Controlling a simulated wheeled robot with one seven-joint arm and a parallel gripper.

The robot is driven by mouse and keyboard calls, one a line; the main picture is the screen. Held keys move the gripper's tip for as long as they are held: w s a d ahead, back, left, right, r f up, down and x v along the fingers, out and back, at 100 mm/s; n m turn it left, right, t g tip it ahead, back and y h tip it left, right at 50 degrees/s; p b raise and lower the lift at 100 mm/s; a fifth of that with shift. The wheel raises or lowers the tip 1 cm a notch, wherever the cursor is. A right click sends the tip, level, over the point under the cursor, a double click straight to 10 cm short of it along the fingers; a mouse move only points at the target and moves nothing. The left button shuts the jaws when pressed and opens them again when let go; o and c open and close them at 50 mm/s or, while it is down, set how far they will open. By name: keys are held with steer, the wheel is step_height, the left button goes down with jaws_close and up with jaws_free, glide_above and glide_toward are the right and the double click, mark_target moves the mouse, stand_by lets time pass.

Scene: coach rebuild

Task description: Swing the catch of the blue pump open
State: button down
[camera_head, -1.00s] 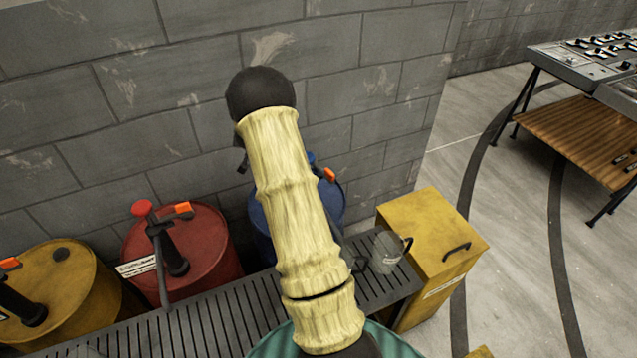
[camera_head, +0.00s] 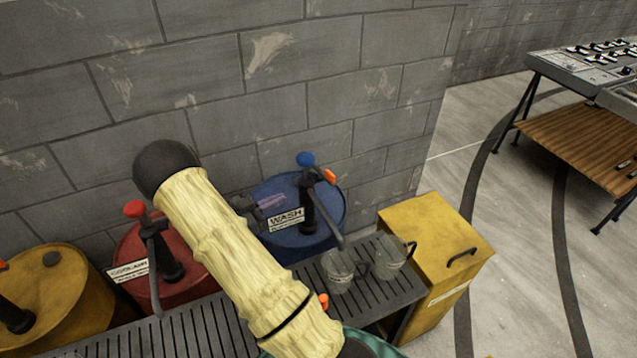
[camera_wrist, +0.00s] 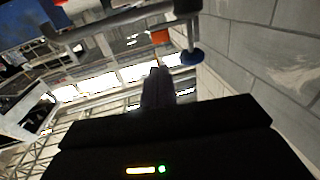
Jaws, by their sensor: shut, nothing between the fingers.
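The blue pump stands on the blue drum (camera_head: 330,212) marked WASH, with a blue knob (camera_head: 305,159) on top. Its orange catch (camera_head: 329,176) sits at the upper right of the dark pump post (camera_head: 308,210). In the wrist view the orange catch (camera_wrist: 160,37) and blue knob (camera_wrist: 192,57) show beyond the fingertips. My gripper (camera_head: 272,202) is left of the pump post, apart from the catch, with its fingers over the drum. In the wrist view my gripper (camera_wrist: 157,75) has its fingers together with nothing between them.
Clear jugs (camera_head: 342,270) stand on the slatted grate (camera_head: 200,335) below the spout. A red drum (camera_head: 190,285) and a yellow drum (camera_head: 70,285) with pumps stand at left. A yellow box (camera_head: 430,230) is at right. A block wall (camera_head: 330,60) stands close behind.

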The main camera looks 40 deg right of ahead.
mark_target(329, 177)
steer(key=d+p, duration=0.1)
steer(key=d, duration=0.3)
steer(key=s+d+p, duration=0.1)
steer(key=d+p, duration=0.1)
steer(key=d, duration=0.3)
steer(key=s+d+p, duration=0.1)
steer(key=d, duration=0.3)
steer(key=shift+d+r, duration=0.1)
steer(key=shift+d, duration=0.4)
steer(key=shift+s+d+f, duration=0.1)
steer(key=shift+d+f, duration=0.1)
steer(key=shift+d, duration=0.05)
steer(key=shift+s+d+r+b, duration=0.1)
steer(key=shift+s+d+b, duration=0.1)
steer(key=shift+d+b, duration=0.2)
